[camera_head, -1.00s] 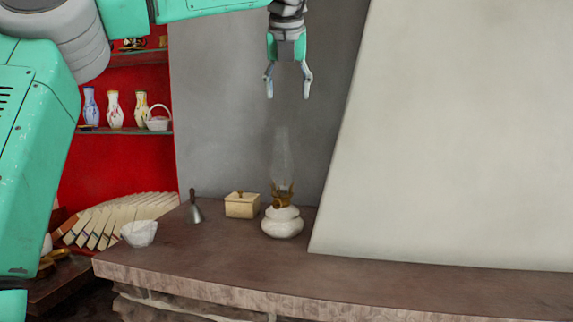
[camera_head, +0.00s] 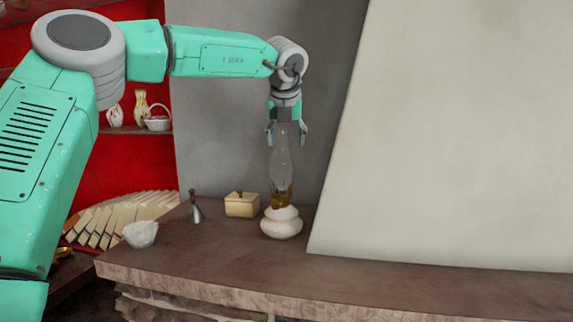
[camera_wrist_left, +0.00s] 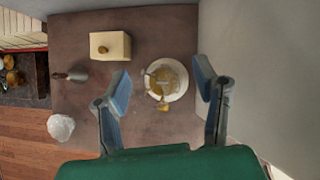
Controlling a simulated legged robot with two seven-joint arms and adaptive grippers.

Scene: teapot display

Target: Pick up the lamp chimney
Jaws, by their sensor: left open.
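The lamp chimney (camera_head: 281,165) is a clear glass tube, upright on the brass burner of an oil lamp with a white rounded base (camera_head: 281,224). The lamp stands on the brown mantel shelf. My left gripper (camera_head: 287,140) points down with its fingers open, at the height of the chimney's top. The left wrist view looks down between the open fingers (camera_wrist_left: 160,84). There the lamp's white base (camera_wrist_left: 181,91) lies between the fingertips, slightly right of centre. The clear glass is hard to make out there. My right gripper is not in view.
A pale slanted wall (camera_head: 450,130) rises close on the right. Red shelves with vases are at left.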

